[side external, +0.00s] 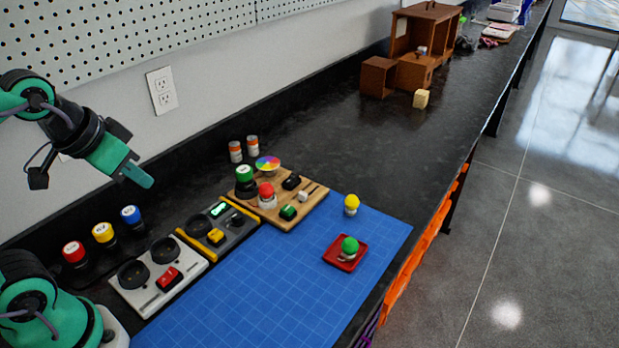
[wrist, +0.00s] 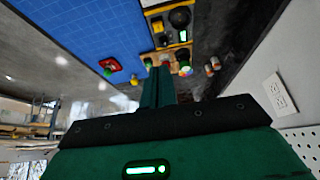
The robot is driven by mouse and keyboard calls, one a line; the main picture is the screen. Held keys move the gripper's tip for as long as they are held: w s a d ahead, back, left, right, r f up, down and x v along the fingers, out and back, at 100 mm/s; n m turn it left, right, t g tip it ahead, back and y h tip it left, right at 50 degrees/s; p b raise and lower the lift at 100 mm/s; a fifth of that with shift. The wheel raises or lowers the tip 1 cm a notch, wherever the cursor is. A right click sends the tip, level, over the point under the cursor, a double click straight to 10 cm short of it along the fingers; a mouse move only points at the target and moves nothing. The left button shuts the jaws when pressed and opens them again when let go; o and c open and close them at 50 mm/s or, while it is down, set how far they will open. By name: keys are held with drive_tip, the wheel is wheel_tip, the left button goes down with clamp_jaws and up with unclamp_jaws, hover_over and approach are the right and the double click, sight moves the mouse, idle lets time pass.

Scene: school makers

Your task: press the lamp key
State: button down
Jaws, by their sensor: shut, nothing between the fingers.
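My gripper (side external: 140,177) is shut and empty, raised above the bench at the left. It also shows in the wrist view (wrist: 158,84), its fingers together. I see no label that marks the lamp key. Candidates are the red (side external: 73,251), yellow (side external: 103,232) and blue (side external: 130,214) round buttons below my gripper, a red rocker (side external: 168,278) on a white panel (side external: 150,303), and a yellow switch (side external: 215,237) on a grey panel with a lit green display (side external: 220,209). A wooden board (side external: 312,209) carries more controls, with green (side external: 244,174) and red (side external: 266,190) knobs. My gripper touches none.
A blue grid mat (side external: 290,285) holds a red tray (side external: 334,262) with a green-topped piece (side external: 350,245), and a yellow-topped piece (side external: 351,205). Two cans (side external: 236,152) (side external: 253,146) stand near the wall. Brown boxes (side external: 378,78) stand farther back.

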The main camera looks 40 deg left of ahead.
drive_tip(key=shift+w+m, duration=0.7)
drive_tip(key=shift+w, duration=0.25)
drive_tip(key=m+g, duration=0.6)
drive_tip(key=m, duration=1.1)
hover_over(288, 213)
drive_tip(key=shift+f, duration=2.95)
drive_tip(key=shift+f, duration=0.15)
wheel_tip(288, 213, down, 14)
drive_tip(key=shift+r, duration=0.1)
